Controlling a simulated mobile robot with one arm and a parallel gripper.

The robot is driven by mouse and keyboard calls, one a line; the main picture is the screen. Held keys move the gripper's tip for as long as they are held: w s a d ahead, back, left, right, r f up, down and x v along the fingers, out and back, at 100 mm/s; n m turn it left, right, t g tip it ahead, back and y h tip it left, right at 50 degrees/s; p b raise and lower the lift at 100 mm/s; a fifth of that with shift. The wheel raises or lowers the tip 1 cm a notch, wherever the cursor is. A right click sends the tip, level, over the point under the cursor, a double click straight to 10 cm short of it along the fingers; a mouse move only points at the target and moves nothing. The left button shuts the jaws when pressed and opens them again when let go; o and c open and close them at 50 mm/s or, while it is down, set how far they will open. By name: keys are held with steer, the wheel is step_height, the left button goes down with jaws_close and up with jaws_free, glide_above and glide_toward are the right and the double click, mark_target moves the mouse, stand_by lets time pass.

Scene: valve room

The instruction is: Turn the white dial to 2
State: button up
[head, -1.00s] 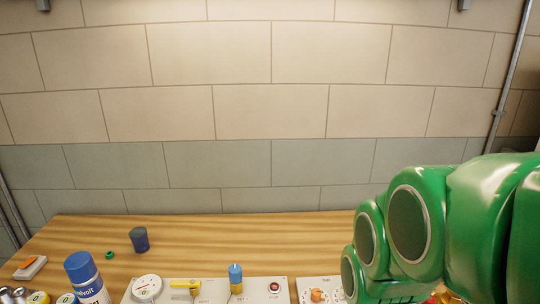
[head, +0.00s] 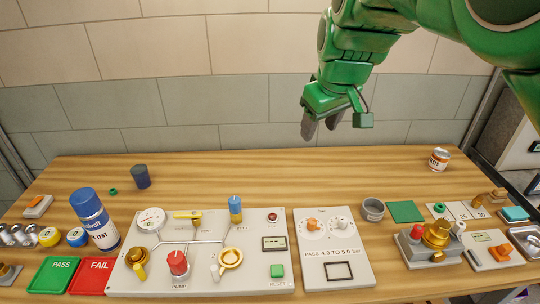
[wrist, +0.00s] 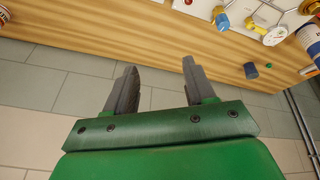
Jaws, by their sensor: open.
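A small white dial (head: 341,224) sits on the upper right of a white panel (head: 350,262) in the head view, beside an orange dial (head: 313,226). The white dial's markings are too small to read. My gripper (head: 322,130) is open and empty, pointing down in front of the wall, above the back part of the bench and apart from the panel. The wrist view shows its two grey fingers (wrist: 158,72) spread with nothing between them. I cannot make out the white dial in the wrist view.
A larger panel (head: 130,275) with a gauge, valves and a red pump knob stands left of the dial panel. A grey cup (head: 372,209) and a green square (head: 405,211) lie to its right.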

steer(key=w+r, duration=0.1)
steer(key=w, duration=0.1)
steer(key=g, duration=0.4)
glide_above(344, 219)
steer(key=shift+m+h, duration=0.3)
steer(key=shift+h, duration=0.1)
step_height(344, 219, down, 25)
steer(key=shift+a+r, duration=0.15)
steer(key=shift+f, duration=3.95)
jaws_close()
